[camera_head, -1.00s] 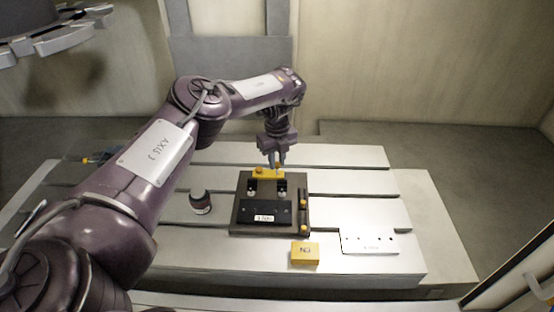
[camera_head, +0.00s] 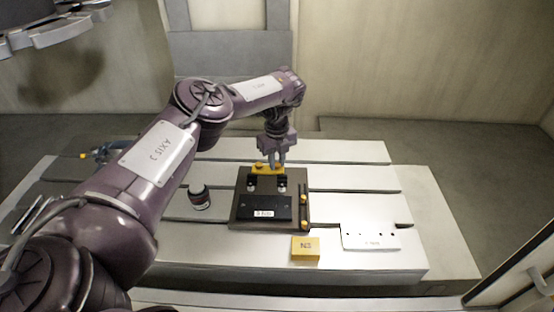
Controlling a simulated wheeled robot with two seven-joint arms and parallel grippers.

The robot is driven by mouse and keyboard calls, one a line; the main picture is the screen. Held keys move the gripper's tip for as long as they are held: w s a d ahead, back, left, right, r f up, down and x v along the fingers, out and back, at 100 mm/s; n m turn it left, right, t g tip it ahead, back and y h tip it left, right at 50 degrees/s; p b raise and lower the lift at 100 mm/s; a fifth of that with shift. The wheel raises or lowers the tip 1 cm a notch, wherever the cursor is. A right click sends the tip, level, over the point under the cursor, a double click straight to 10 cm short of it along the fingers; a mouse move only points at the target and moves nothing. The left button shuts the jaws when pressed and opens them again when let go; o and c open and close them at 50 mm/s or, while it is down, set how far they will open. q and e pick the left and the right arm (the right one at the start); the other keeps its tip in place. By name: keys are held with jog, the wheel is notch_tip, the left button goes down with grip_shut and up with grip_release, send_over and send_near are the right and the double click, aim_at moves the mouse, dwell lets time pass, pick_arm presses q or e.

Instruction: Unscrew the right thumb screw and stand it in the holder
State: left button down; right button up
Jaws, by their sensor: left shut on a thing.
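A dark mould base (camera_head: 237,212) stands on the slotted table. A yellow clamp bar (camera_head: 266,173) lies along its back edge, with a small knob, the left thumb screw (camera_head: 258,167), near the bar's left end. My left gripper (camera_head: 277,164) points down over the bar's right end and is shut on the right thumb screw, which its fingers mostly hide. I cannot tell how far the screw is out. A white plate with a row of small dark holes (camera_head: 370,243) lies to the right; I cannot tell whether it is the holder. My right gripper is not in view.
A yellow block (camera_head: 305,249) sits in front of the mould base. A dark round jar-like object (camera_head: 199,198) stands left of it. Yellow-tipped pins (camera_head: 304,212) lie along the base's right side. My left arm covers the left of the table; the right back is clear.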

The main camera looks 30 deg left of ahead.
pick_arm(q)
jog(key=c, duration=1.2)
grip_release()
